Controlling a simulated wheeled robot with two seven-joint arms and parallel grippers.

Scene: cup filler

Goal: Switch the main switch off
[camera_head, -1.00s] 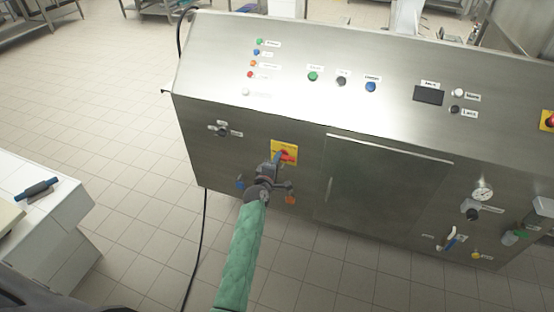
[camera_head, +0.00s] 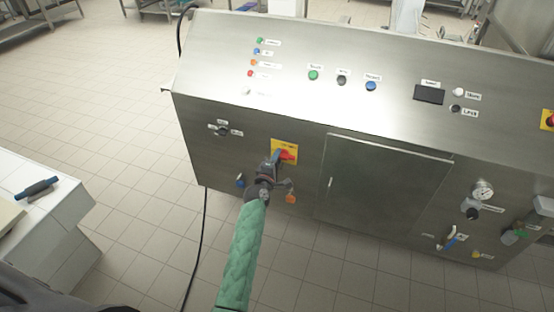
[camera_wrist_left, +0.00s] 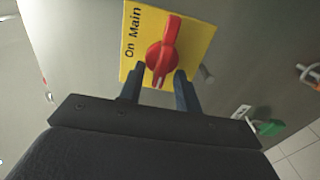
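The main switch is a red knob (camera_head: 288,155) on a yellow plate (camera_head: 281,144) on the machine's front. In the left wrist view the red knob (camera_wrist_left: 163,56) stands on the yellow plate (camera_wrist_left: 197,38), whose printed words "On" and "Main" read sideways. The knob's grip runs nearly up and down in that view, leaning slightly right at the top. My left gripper (camera_head: 276,157) is at the switch. In the left wrist view its two fingers (camera_wrist_left: 160,72) are apart, one on each side of the knob's lower end, with gaps visible. My right gripper is not in view.
An orange part (camera_head: 291,198) and a blue part (camera_head: 240,182) sit on the front below the switch. A closed panel door (camera_head: 385,190) is right of it. Buttons line the sloped top. A black cable (camera_head: 199,240) hangs to the floor. A white table (camera_head: 60,215) stands at left.

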